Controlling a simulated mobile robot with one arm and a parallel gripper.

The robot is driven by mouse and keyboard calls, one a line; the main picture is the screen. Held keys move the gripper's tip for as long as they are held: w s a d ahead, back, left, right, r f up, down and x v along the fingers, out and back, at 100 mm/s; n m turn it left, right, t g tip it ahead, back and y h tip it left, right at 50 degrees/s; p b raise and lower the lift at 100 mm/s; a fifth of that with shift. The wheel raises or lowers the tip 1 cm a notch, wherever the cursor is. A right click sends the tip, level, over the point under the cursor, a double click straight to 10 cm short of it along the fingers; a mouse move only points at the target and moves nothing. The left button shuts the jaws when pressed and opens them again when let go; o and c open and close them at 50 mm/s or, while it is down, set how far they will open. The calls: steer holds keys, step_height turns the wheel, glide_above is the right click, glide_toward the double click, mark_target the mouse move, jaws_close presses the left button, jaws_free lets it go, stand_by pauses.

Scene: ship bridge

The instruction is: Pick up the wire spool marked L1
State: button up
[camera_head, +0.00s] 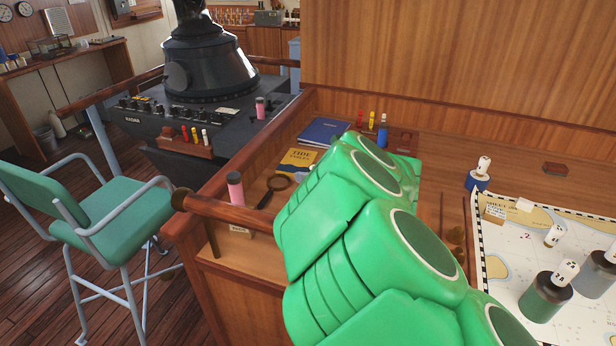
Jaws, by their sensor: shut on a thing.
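Several spool-like pieces with white marked tops are at the right: a blue one (478,180) on the wooden desk, a dark green one (543,298) and a grey one (594,279) on the chart. A smaller pale marked piece (553,236) is also on the chart. The marks are too small to read, so I cannot tell which is L1. My green arm fills the middle foreground and hides part of the desk. My gripper is not in view, nor is anything it holds.
The chart (520,238) covers the desk's right side. A wooden rail (228,209) edges the desk. A green chair (112,215) stands left.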

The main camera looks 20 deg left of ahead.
steer(key=s+d+r, duration=0.3)
steer(key=s+d, duration=0.1)
steer(key=s, duration=0.3)
steer(key=shift+r, duration=0.3)
